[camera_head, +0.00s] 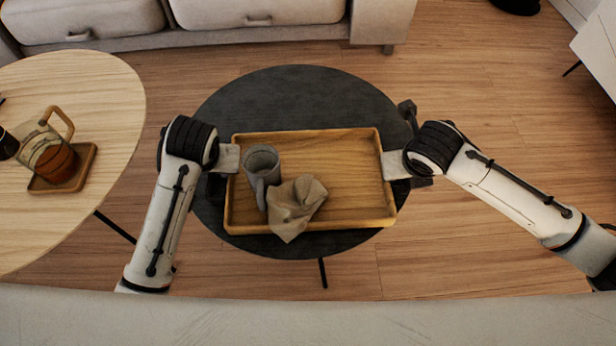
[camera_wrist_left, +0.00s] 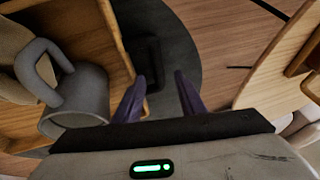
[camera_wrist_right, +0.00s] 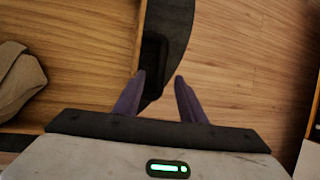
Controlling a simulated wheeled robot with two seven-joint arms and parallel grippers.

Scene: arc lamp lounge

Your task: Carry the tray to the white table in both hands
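The wooden tray (camera_head: 345,165) lies flat on a dark round table (camera_head: 285,90). A grey mug (camera_head: 261,165) and a crumpled beige cloth (camera_head: 294,208) are in its left half. My left gripper (camera_head: 229,158) is at the tray's left end and my right gripper (camera_head: 395,164) at its right end. In the left wrist view, the fingers (camera_wrist_left: 158,95) are apart beside the tray wall. In the right wrist view, the fingers (camera_wrist_right: 160,95) are also apart beside the wall. A dark shape shows between each pair; I cannot tell what it is.
A white piece of furniture (camera_head: 597,45) with a dark leg stands at the far right, partly cut off. A pale round wooden table (camera_head: 85,100) at left holds a glass jug (camera_head: 50,155) on a small wooden tray. A sofa (camera_head: 250,15) is behind. Wood floor is clear at right.

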